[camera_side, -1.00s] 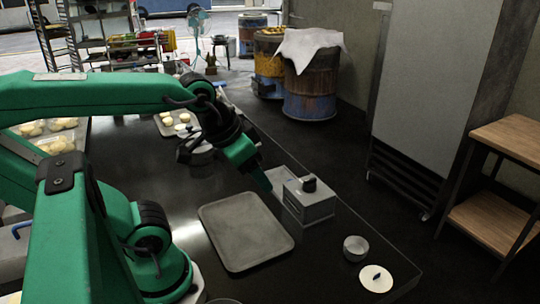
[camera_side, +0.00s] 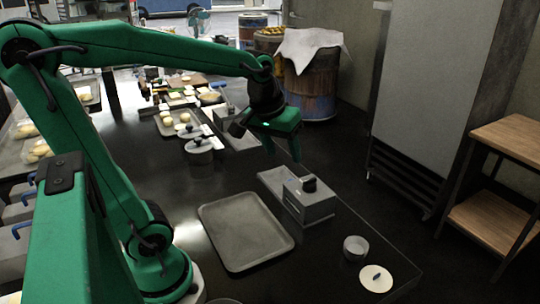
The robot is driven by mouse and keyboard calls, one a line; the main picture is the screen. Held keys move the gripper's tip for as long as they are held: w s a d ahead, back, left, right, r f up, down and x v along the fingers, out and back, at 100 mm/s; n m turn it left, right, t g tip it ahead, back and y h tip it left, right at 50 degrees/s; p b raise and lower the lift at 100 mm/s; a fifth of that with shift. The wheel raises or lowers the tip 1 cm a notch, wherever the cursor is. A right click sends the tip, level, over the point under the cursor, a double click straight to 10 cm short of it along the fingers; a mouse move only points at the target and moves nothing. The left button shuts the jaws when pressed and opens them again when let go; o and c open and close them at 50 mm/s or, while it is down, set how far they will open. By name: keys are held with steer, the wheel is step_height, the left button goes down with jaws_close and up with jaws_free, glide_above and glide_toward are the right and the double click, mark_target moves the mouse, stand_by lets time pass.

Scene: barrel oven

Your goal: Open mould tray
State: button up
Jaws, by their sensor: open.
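A grey box-like mould (camera_side: 309,203) with a black knob on top sits on the dark counter, right of centre. A flat grey plate (camera_side: 272,179) extends from its far left side. I cannot tell from this view whether its top is loose or seated. My gripper (camera_side: 283,152) is open and empty, fingers pointing down. It appears above and behind the mould, apart from it. A flat, empty grey tray (camera_side: 245,232) lies on the counter to the left of the mould.
A small grey pot (camera_side: 355,248) and a round pale lid (camera_side: 376,278) lie at the near right. A lidded pot (camera_side: 199,150), a tray of dough pieces (camera_side: 177,123) and another grey box (camera_side: 234,131) stand farther back. The counter's right edge runs close to the mould.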

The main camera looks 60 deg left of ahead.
steer(key=w+a+f+n+g, duration=0.1)
steer(key=w+a+f+n, duration=0.2)
steer(key=w+a+f, duration=0.1)
steer(key=w+a+f+n+g, duration=0.1)
steer(key=w+a+f+n, duration=0.3)
steer(key=a+f, duration=0.1)
steer(key=w+a+f+n+g, duration=0.1)
steer(key=w+a+f+n, duration=0.2)
steer(key=w+a+f, duration=0.2)
steer(key=shift+a+f+g+h, duration=0.15)
steer(key=shift+a+g+h, duration=0.15)
steer(key=shift+a, duration=0.4)
steer(key=shift+f, duration=3.9)
